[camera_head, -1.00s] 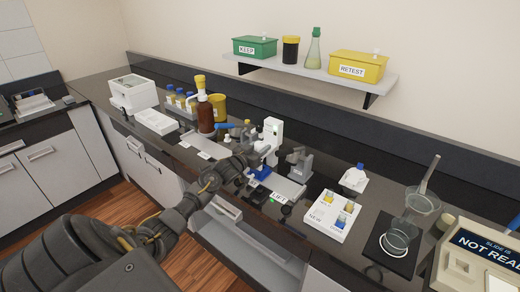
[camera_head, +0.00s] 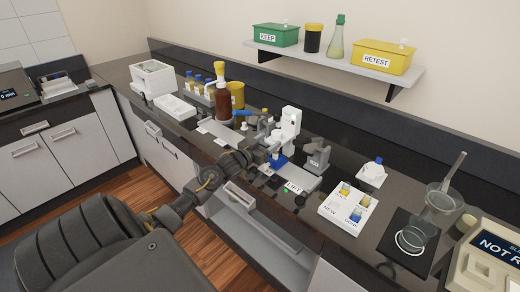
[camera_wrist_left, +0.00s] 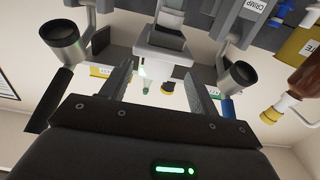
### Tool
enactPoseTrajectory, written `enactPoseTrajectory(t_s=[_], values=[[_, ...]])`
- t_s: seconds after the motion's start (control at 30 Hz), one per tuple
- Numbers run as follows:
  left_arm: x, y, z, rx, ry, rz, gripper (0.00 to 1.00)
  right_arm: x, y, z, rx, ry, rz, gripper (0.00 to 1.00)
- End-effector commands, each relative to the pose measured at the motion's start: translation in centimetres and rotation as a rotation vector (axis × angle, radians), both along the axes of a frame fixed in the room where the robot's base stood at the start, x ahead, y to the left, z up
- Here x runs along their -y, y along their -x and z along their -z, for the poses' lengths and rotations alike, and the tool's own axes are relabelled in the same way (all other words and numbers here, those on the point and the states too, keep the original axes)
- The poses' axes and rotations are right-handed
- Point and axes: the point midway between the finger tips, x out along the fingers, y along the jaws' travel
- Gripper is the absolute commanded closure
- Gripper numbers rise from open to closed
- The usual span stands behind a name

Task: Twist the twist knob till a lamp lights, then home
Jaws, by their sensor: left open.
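My left gripper (camera_head: 266,152) is at the white upright device (camera_head: 290,122) with a blue part (camera_head: 278,160) at its base. In the left wrist view my left gripper's two fingers (camera_wrist_left: 160,90) stand wide apart. A white and grey part of a device (camera_wrist_left: 165,45) shows beyond the gap between them, and no held object is visible. I cannot make out the twist knob for certain. A small green light (camera_head: 286,190) glows beside the label on the device's front plate (camera_head: 300,179). My right gripper is out of view.
A grey device (camera_head: 317,158) stands right of the white one. A brown bottle (camera_head: 222,104) stands to the left. A white tray with vials (camera_head: 347,207) and glassware on a black pad (camera_head: 405,250) lie to the right. A shelf (camera_head: 330,70) with boxes hangs behind.

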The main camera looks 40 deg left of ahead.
Motion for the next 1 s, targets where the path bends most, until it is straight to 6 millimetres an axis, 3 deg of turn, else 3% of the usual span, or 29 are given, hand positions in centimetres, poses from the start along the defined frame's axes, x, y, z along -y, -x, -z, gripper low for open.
enactPoseTrajectory(t_s=[0.1,0.33,1.0], values=[[0.1,2.3,0.3,-0.001,-0.002,0.001,0.39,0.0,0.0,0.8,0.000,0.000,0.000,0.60],[0.0,4.8,0.1,0.000,0.000,0.000,0.39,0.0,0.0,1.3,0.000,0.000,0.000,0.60],[0.2,5.1,0.1,-0.003,0.000,-0.001,0.39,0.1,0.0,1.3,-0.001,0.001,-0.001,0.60]])
